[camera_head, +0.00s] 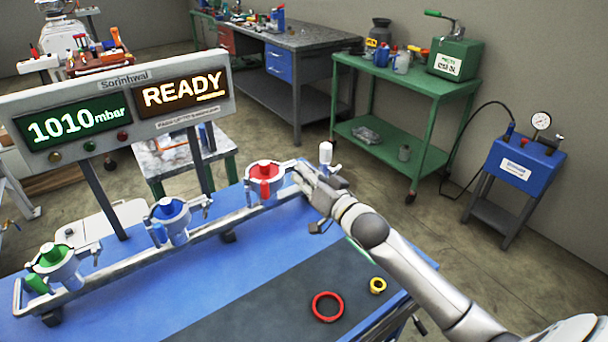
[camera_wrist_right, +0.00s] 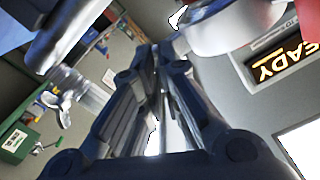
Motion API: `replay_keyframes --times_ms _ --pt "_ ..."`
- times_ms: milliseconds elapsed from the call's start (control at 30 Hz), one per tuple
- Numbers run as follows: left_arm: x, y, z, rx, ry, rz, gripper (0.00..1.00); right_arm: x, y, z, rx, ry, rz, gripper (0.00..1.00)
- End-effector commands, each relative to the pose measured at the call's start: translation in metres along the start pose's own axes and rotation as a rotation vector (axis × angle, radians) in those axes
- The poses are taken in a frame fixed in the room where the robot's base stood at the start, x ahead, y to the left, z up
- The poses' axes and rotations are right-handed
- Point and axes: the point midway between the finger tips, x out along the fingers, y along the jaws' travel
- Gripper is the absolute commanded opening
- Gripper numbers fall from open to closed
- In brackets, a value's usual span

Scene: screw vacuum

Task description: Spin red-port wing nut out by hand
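The red port (camera_head: 265,172) sits at the right end of the rail, with a red cap and a pale clamp ring. My right gripper (camera_head: 303,175) is at the right side of this ring, where its fingers cover the clamp's end. The wing nut cannot be made out there. In the right wrist view my gripper's fingers (camera_wrist_right: 157,55) come together at the tips, with only a narrow slit between them and nothing clear in it. A pale round fitting (camera_wrist_right: 235,25) is close by at upper right. My left gripper is not in view.
The blue port (camera_head: 170,218) and green port (camera_head: 55,262) stand farther left on the rail (camera_head: 130,258). A display (camera_head: 120,108) reads 1010 mbar and READY.

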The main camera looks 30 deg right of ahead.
Motion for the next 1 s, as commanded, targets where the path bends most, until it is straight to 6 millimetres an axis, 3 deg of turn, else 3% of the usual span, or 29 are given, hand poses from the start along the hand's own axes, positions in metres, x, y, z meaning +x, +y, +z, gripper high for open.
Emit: replay_keyframes --times_ms 267,1000 --pt "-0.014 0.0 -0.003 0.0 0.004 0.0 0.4 0.0 -0.001 -0.003 -0.165 0.0 0.001 0.0" --pt "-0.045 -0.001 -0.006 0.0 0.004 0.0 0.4 0.0 -0.001 -0.002 -0.863 0.001 0.001 0.0"
